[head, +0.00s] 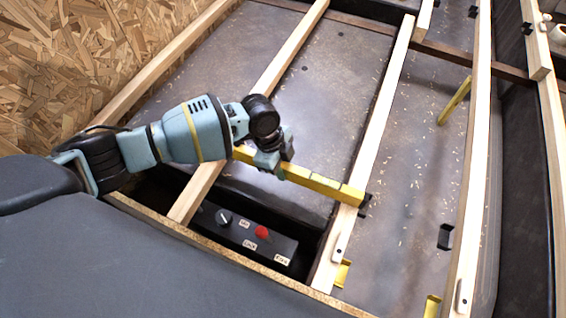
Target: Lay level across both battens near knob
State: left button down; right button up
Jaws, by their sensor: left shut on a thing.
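My left gripper (270,164) is shut on a yellow level (318,182), gripping it near its left part. The level's right end overlaps the middle batten (378,140). Its left end is by the left batten (290,54), partly hidden by my wrist. I cannot tell whether the level touches either batten or hovers just above. A black knob (224,217) sits on a dark control panel (290,246) in front of the level, between the two battens. My right gripper is not in view.
A red button (262,232) is on the same panel. More battens (474,150) run along the right, with a separate yellow piece (454,101) beside them. Chipboard (90,50) walls the left side. The grey floor (330,90) between the battens has scattered shavings.

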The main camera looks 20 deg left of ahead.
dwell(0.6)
pick_arm(q)
jog(key=shift+f, duration=0.1)
dwell(0.4)
jog(key=c, duration=1.3)
grip_release()
jog(key=shift+o, duration=0.7)
jog(key=shift+f, duration=0.1)
jog(key=p+v, duration=0.2)
jog(key=v, duration=0.5)
jog(key=shift+d, duration=0.1)
jog(key=shift+r+p, duration=0.4)
jog(key=shift+r, duration=0.1)
